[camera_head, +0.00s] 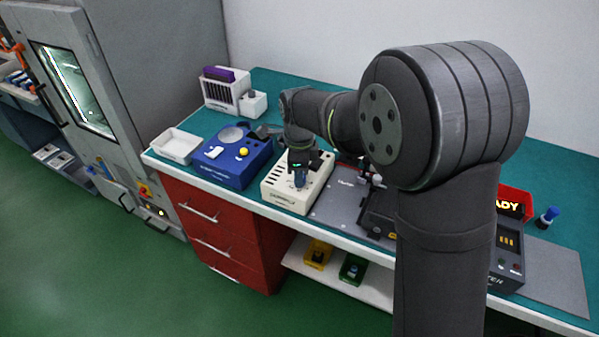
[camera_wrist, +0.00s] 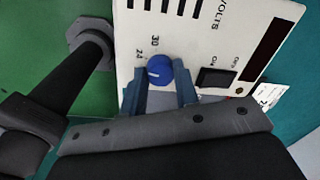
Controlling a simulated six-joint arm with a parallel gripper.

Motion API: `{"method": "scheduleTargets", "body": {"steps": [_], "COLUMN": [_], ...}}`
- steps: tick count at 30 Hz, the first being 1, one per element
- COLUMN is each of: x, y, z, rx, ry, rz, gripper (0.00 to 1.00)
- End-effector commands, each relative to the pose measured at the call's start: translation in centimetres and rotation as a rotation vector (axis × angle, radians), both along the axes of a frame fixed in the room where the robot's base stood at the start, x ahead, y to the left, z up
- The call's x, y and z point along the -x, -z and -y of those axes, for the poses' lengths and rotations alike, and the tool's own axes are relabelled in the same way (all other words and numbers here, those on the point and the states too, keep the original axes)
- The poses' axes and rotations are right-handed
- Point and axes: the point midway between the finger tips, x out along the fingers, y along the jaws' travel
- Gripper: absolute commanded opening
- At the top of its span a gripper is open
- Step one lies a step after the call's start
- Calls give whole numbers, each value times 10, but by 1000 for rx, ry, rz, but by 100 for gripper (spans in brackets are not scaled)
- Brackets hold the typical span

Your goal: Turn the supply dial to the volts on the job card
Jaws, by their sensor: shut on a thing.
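The cream supply box (camera_head: 283,192) stands on the bench below my arm; its face fills the top of the wrist view (camera_wrist: 190,40). Its blue dial (camera_wrist: 158,70) has a short white pointer line, and the marks 24 and 30 are printed beside it. The line lies roughly across the picture, its exact setting hard to tell. My gripper (camera_wrist: 162,88) is shut on the dial, one finger on each side; it shows from above in the head view (camera_head: 300,175). A white printed card (camera_wrist: 268,94) lies at the right, too small to read.
A black on/off switch (camera_wrist: 216,77) and a dark display (camera_wrist: 265,55) are near the dial. A blue device (camera_head: 230,160) with a yellow knob and a white tray (camera_head: 176,145) stand left. A grey mat (camera_head: 338,205) and dark equipment lie right, partly behind my arm.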

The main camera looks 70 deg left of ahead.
Motion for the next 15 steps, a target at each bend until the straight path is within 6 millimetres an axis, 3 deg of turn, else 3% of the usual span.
{"method": "scheduleTargets", "body": {"steps": [15], "x": [-1], "y": [-2], "z": [-1], "rx": [-4], "ry": [201], "rz": [1], "gripper": [5]}}
